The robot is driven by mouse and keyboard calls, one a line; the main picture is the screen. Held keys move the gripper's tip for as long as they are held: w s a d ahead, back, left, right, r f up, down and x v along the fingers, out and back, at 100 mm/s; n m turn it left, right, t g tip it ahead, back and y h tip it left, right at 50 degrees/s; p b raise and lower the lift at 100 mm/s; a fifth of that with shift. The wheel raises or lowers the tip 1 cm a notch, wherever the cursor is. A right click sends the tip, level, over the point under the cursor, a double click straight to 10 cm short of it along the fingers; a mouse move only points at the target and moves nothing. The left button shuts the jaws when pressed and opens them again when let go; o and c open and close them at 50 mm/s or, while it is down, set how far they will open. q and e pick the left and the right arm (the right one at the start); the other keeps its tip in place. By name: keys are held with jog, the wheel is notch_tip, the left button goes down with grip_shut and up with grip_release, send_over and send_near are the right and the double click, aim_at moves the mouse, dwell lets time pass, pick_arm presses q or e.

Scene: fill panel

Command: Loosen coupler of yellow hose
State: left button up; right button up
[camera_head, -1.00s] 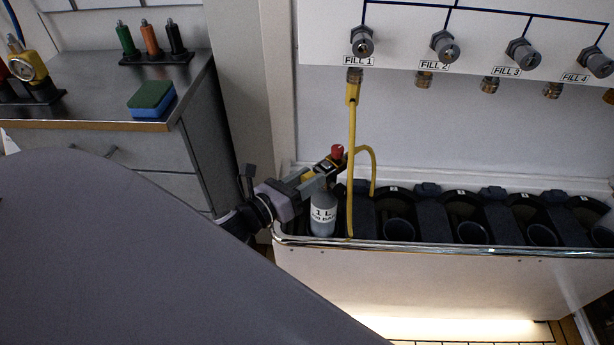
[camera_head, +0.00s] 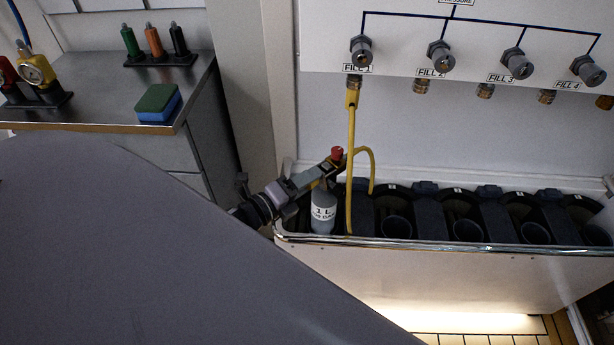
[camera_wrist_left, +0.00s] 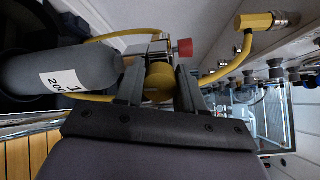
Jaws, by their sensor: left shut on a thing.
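The yellow hose (camera_head: 351,135) runs down from a yellow fitting under the FILL 1 port and loops to the valve of a grey 1 L bottle (camera_head: 323,212). The bottle stands in the leftmost bay and also shows in the left wrist view (camera_wrist_left: 62,72). The valve has a red knob (camera_head: 337,153). My left gripper (camera_head: 328,173) is at the bottle's neck. In the left wrist view its fingers (camera_wrist_left: 160,88) are shut on a round yellow coupler (camera_wrist_left: 159,80), just beside the red knob (camera_wrist_left: 185,48). The coupler's far side is hidden. My right gripper is not in view.
The trough (camera_head: 420,241) has several black bays to the right of the bottle. The fill panel (camera_head: 450,90) with its ports hangs above. A steel counter (camera_head: 110,100) at the left holds a green and blue sponge (camera_head: 157,103) and several coloured tools.

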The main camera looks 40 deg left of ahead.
pick_arm(q)
jog(key=n+p, duration=0.1)
jog(key=n, duration=0.5)
jog(key=shift+p, duration=0.4)
jog(key=n, duration=0.3)
jog(key=shift+n+h+p, duration=0.3)
jog(key=shift+p, duration=0.1)
jog(key=n, duration=0.3)
jog(key=shift+f+n+p, duration=0.1)
jog(key=shift+n+p, duration=0.2)
jog(key=n, duration=0.5)
jog(key=shift+d, duration=0.1)
jog(key=n, duration=0.5)
jog(key=shift+d+f, duration=0.1)
jog(key=shift+n, duration=0.4)
jog(key=o, duration=1)
jog(key=shift+s, duration=0.1)
